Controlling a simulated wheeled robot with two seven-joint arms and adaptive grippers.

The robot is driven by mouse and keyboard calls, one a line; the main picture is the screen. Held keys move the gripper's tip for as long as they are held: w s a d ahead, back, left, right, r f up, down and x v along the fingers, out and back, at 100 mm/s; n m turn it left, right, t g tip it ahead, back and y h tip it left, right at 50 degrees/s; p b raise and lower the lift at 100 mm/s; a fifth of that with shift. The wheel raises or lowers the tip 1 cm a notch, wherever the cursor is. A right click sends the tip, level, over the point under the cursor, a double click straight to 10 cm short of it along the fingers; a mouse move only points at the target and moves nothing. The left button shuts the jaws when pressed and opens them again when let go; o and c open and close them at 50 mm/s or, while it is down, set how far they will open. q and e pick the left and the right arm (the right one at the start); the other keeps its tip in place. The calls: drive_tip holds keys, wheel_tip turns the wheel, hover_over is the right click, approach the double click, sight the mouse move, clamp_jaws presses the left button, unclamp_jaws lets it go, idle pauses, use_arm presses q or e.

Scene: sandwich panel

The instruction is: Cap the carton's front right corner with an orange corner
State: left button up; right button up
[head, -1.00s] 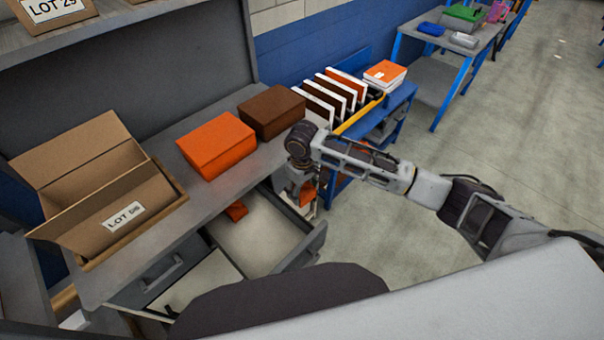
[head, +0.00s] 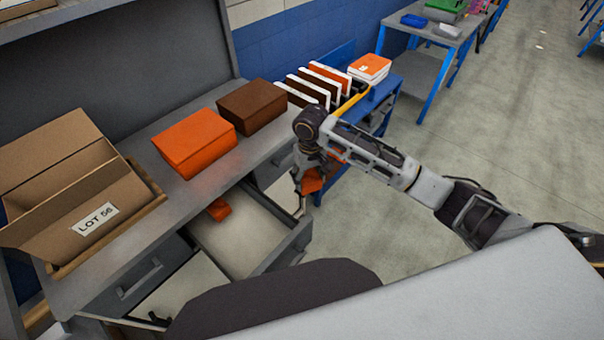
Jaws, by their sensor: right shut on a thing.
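The open cardboard carton (head: 62,222), labelled LOT 56, stands at the left end of the grey bench with its flaps up. Its front right corner shows bare cardboard. My right gripper (head: 307,184) points down in front of the bench's right end, beside the open drawer. It is shut on an orange corner (head: 313,180), which is partly hidden by the fingers. Another orange piece (head: 219,209) lies at the back of the open drawer. The right gripper is well to the right of the carton. My left gripper is not in view.
An orange box (head: 194,146) and a brown box (head: 252,108) stand on the bench (head: 143,150) between carton and gripper. The open drawer (head: 247,235) juts out in front. A blue cart (head: 384,92) with upright panels stands behind my right arm.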

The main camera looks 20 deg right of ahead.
drive_tip(key=s+d+f+m+b, duration=0.1)
drive_tip(key=s+d+f+b, duration=0.1)
drive_tip(key=f, duration=0.3)
drive_tip(key=s+d+f+b, duration=0.1)
drive_tip(key=d+f+b, duration=0.2)
drive_tip(key=f, duration=0.1)
drive_tip(key=shift+s+d+f+m, duration=0.2)
drive_tip(key=shift+s+f+m, duration=0.15)
drive_tip(key=shift+f+m, duration=0.05)
